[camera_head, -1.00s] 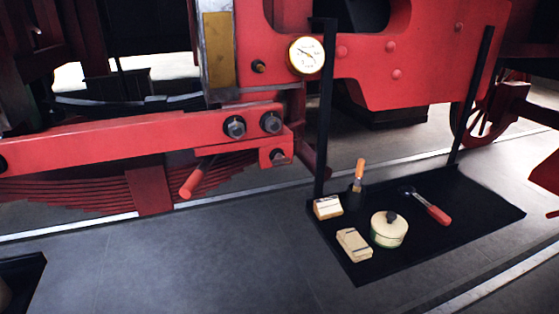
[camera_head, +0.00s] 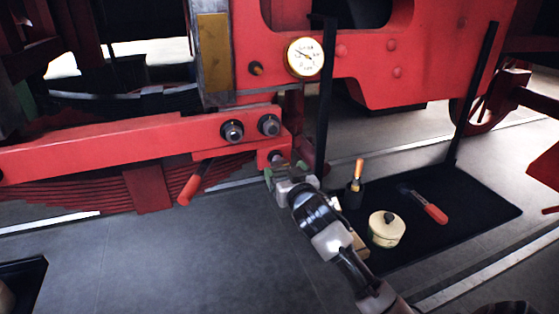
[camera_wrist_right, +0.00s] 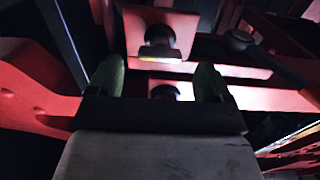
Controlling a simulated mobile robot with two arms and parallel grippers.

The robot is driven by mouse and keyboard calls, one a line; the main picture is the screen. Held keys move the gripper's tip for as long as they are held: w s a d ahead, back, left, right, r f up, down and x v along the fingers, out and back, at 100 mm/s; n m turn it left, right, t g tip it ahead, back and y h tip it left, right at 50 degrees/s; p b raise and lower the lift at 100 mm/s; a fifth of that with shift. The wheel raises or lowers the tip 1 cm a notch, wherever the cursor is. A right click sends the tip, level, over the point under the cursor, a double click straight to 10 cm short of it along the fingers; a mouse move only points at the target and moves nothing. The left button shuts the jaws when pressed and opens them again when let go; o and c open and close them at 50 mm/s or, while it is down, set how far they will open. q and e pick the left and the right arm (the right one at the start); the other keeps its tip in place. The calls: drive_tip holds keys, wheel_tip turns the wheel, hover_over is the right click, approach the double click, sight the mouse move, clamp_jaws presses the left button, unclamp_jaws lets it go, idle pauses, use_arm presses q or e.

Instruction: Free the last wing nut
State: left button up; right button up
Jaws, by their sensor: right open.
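My right gripper (camera_head: 279,171) is in front of the lower red bracket of the locomotive, close to a dark nut or bolt end (camera_head: 277,155) that it partly hides. In the right wrist view its green fingertips (camera_wrist_right: 159,80) stand apart with nothing gripped. Between and beyond them are a dark fastener on a red block (camera_wrist_right: 160,42) and a second dark fastener (camera_wrist_right: 165,91) lower down, partly hidden by the gripper. I cannot make out wings on either. Two larger dark nuts (camera_head: 232,131) (camera_head: 269,125) sit on the red beam above. My left gripper is not in view.
A black tray (camera_head: 480,205) on the floor holds a round cream tin (camera_head: 386,229), a red-handled tool (camera_head: 431,210) and an orange-handled brush (camera_head: 358,172) in a dark pot. A red handle (camera_head: 190,190) sticks out left of the gripper. A dial gauge (camera_head: 305,57) is above.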

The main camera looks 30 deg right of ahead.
sight(281, 166)
drive_tip(key=shift+p+x, duration=0.35)
drive_tip(key=shift+x, duration=1.85)
drive_tip(key=c, duration=0.9)
